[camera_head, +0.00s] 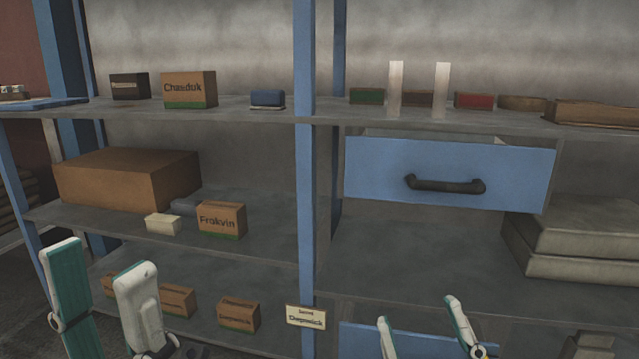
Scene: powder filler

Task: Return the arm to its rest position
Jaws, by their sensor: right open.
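My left gripper (98,262) is at the lower left, in front of the lower shelves. Its two white and teal fingers stand apart with nothing seen between them. My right gripper (420,310) is at the bottom, right of the middle post. Its two fingers point up, apart and empty, in front of a lower blue panel (400,342). Both arms below the grippers are mostly out of the picture.
A blue shelf rack with a middle post (304,180) stands ahead. A blue drawer (375,170) with a dark handle (445,186) is at the right. A Frakvin box (221,220), a Chaaduk box (188,90) and a large brown box (120,182) sit on shelves.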

